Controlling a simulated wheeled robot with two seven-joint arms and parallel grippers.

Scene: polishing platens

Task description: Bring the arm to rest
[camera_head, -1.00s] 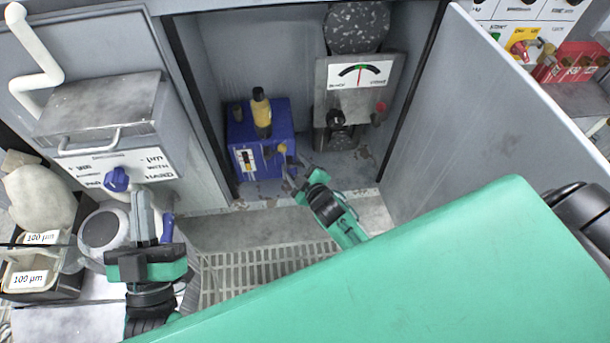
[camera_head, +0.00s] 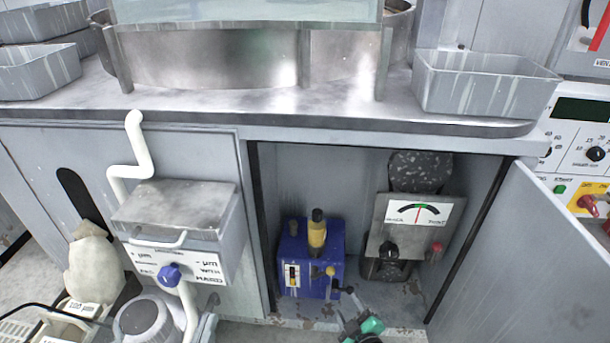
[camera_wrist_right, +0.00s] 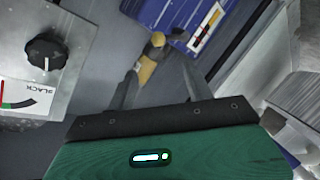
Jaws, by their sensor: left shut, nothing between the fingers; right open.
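My right gripper (camera_head: 343,291) shows at the bottom of the head view, low in the open cabinet bay, in front of the blue box (camera_head: 297,262). In the right wrist view my right gripper (camera_wrist_right: 162,88) is open, its two grey fingers apart. A yellow-and-black lever end (camera_wrist_right: 150,62) shows between and beyond the fingers; I see no contact with it. Only the front end of the right arm is in the head view. I cannot make out my left gripper in the current views.
The blue box carries a yellow bottle-like part with a dark top (camera_head: 317,232). A grey gauge unit (camera_head: 408,228) stands right of it. An open door panel (camera_head: 520,260) bounds the bay on the right. A white-labelled box with a blue knob (camera_head: 169,273) stands left. The counter (camera_head: 200,108) runs above.

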